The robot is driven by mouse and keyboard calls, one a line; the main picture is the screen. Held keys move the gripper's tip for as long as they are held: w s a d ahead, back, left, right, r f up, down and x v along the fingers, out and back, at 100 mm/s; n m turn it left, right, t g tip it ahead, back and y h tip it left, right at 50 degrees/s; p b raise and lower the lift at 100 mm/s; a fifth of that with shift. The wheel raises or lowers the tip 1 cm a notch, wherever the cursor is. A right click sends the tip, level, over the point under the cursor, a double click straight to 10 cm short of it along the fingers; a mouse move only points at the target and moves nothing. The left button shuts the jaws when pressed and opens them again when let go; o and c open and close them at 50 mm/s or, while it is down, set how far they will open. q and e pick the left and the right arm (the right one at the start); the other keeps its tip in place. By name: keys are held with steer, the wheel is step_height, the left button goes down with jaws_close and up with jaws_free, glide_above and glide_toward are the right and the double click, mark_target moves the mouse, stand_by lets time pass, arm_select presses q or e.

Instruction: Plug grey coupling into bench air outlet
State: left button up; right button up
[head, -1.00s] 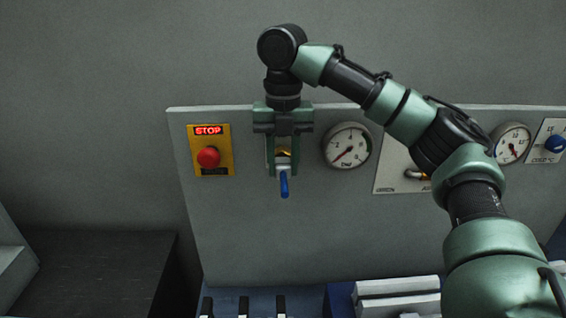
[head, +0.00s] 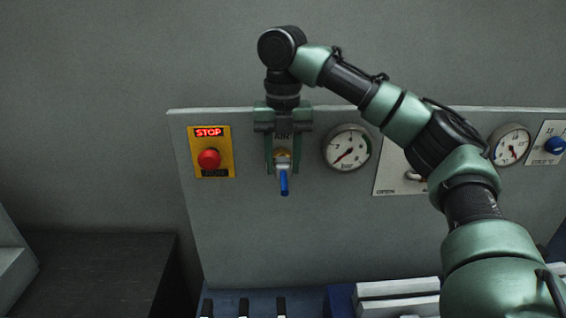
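The bench air outlet is a small brass fitting (head: 283,154) below a label that reads AIR, on the upright grey panel (head: 330,230). The grey coupling (head: 283,167) sits directly under the brass and appears joined to it. A short blue hose end (head: 284,184) hangs below it. My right gripper (head: 283,166) comes down from above, with one finger on each side of the fitting and coupling. Gaps show between the fingers and the coupling, so it looks open. My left gripper is not in view.
A red stop button (head: 209,159) on a yellow plate is left of the outlet. A pressure gauge (head: 347,148) is close on the right. My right arm covers part of a plate marked OPEN (head: 388,183). White blocks (head: 397,298) lie below the panel.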

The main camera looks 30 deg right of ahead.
steer(key=shift+o, duration=1)
steer(key=shift+r, duration=3.9)
steer(key=shift+f, duration=0.1)
